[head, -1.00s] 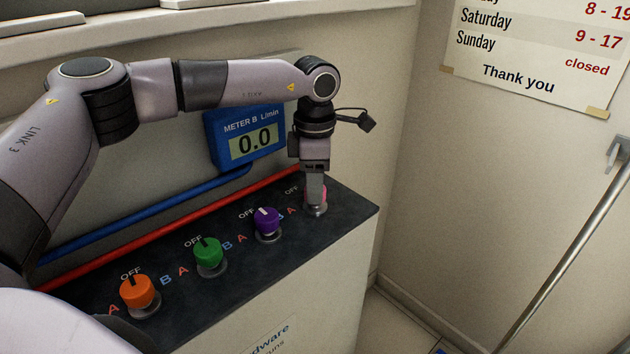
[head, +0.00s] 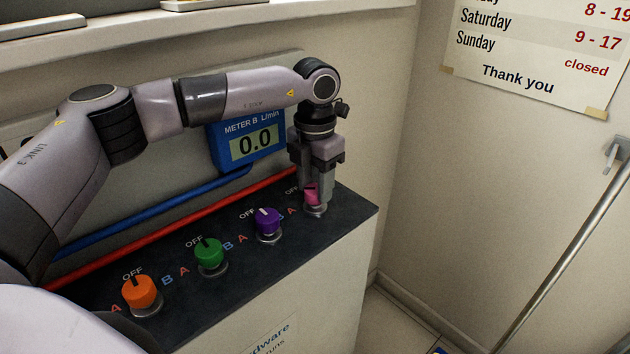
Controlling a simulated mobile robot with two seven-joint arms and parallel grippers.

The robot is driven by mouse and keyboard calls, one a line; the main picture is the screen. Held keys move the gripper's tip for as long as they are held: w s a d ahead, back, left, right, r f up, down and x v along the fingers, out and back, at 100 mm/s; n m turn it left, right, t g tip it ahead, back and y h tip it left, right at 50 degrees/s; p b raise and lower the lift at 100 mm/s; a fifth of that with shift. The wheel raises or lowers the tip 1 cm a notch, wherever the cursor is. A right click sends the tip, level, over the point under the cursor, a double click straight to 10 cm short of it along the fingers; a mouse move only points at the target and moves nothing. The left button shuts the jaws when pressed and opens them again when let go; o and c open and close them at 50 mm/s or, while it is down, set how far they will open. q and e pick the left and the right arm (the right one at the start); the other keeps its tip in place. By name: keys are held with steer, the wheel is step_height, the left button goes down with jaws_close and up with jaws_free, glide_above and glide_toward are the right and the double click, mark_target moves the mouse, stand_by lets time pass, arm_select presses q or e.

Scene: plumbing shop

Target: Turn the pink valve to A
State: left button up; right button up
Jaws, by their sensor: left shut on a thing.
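The pink valve (head: 311,196) is the far-right knob on the dark panel. My left gripper (head: 314,188) points down over it, with its fingers closed around the knob. Part of the pink knob shows between the fingers. The word OFF (head: 292,191) is at its upper left and a red A (head: 291,210) is to its left. The fingers partly hide the knob's top, so I cannot tell which mark its pointer faces. My right gripper is not in view.
The dark panel (head: 350,212) also bears purple (head: 267,222), green (head: 208,251) and orange (head: 139,291) valves. Meter B (head: 252,140) reads 0.0 on the wall behind. Red (head: 200,225) and blue (head: 160,209) pipes run behind the knobs.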

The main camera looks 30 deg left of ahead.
mark_target(315, 189)
arm_select(q)
steer(key=shift+r+n, duration=0.1)
steer(key=shift+n, duration=1)
steer(key=o, duration=1.1)
steer(key=shift+c, duration=0.2)
steer(key=shift+r, duration=3.55)
